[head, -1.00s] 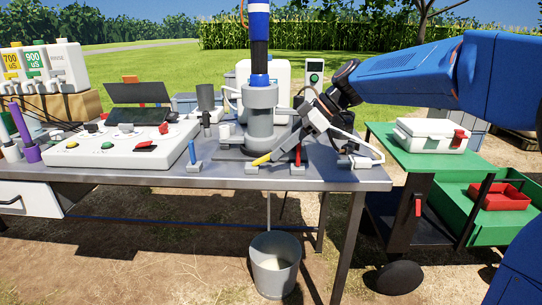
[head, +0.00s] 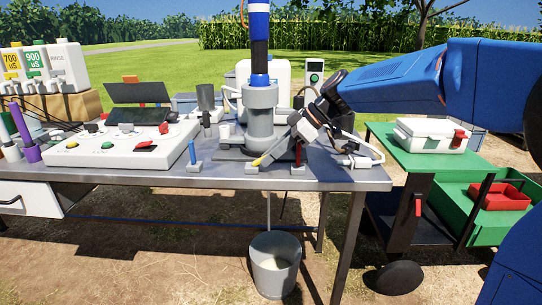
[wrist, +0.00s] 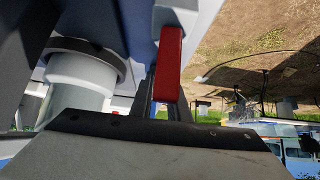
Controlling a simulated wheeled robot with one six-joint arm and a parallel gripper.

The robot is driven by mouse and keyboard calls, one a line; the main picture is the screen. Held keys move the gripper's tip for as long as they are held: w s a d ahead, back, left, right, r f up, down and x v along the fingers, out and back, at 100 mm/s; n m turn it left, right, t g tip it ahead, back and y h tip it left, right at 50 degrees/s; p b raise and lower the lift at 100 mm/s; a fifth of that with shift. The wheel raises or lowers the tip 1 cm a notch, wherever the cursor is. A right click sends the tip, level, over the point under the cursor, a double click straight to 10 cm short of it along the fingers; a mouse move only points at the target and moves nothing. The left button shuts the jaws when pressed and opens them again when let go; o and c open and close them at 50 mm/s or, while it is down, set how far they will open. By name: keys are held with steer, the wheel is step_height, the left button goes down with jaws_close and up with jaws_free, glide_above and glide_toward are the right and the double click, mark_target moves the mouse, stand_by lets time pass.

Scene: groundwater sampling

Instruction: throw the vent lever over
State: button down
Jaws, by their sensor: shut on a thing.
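Three small levers stand along the front edge of the metal table: a blue one (head: 192,152), a yellow one (head: 257,161) and a red one (head: 298,154). The blue and red levers are upright. The yellow lever leans over to the right from its block. No label shows which is the vent lever.
A grey well head (head: 261,115) with a dark pipe stands just behind the levers. A white control panel (head: 120,150) is to the left. A white tap fitting (head: 360,160) is to the right. A bucket (head: 276,265) hangs or stands below the table edge.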

mark_target(257, 160)
steer(key=shift+r, duration=0.1)
steer(key=shift+a+r+h, duration=0.5)
steer(key=shift+a+h, duration=0.05)
steer(key=shift+h, duration=0.65)
steer(key=h, duration=0.1)
steer(key=a+r+h, duration=0.1)
steer(key=h, duration=0.1)
steer(key=shift+a+h, duration=0.3)
steer(key=h, duration=0.1)
steer(key=a+h, duration=0.1)
steer(key=shift+w+a+r+h, duration=0.1)
steer(key=shift+a+r+h, duration=0.05)
steer(key=shift+r+h, duration=0.15)
steer(key=shift+a+r+g+h, duration=0.15)
steer(key=shift+a+h, duration=0.25)
steer(key=shift+h, duration=0.45)
steer(key=shift+a+f+g+h, duration=0.15)
steer(key=shift+a+h, duration=0.25)
steer(key=shift+h, duration=0.45)
steer(key=shift+r, duration=0.1)
